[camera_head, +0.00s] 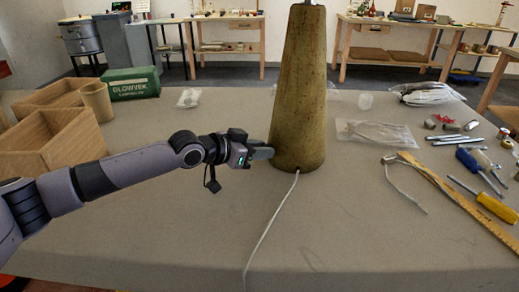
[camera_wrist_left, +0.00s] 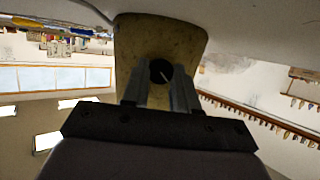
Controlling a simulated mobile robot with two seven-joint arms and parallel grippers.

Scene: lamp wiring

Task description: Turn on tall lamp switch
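The tall lamp's body (camera_head: 299,90), a tapered mottled brown-yellow column, stands upright on the table, and its top is cut off by the picture's edge. A white cord (camera_head: 268,230) runs from its foot to the front. My left gripper (camera_head: 270,153) is at the lower left side of the lamp; I cannot tell whether it touches. In the left wrist view the fingers (camera_wrist_left: 160,88) are apart, in front of the lamp body (camera_wrist_left: 160,32). A dark round spot with a small pale sliver, perhaps the switch (camera_wrist_left: 160,70), shows between the fingertips. My right gripper is not in view.
Wooden boxes (camera_head: 55,142) and a green box (camera_head: 131,83) stand at the left. A plastic bag (camera_head: 376,134), a short cable (camera_head: 405,188), a wooden ruler (camera_head: 450,195) and screwdrivers (camera_head: 495,207) lie at the right. The front of the table is mostly clear.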

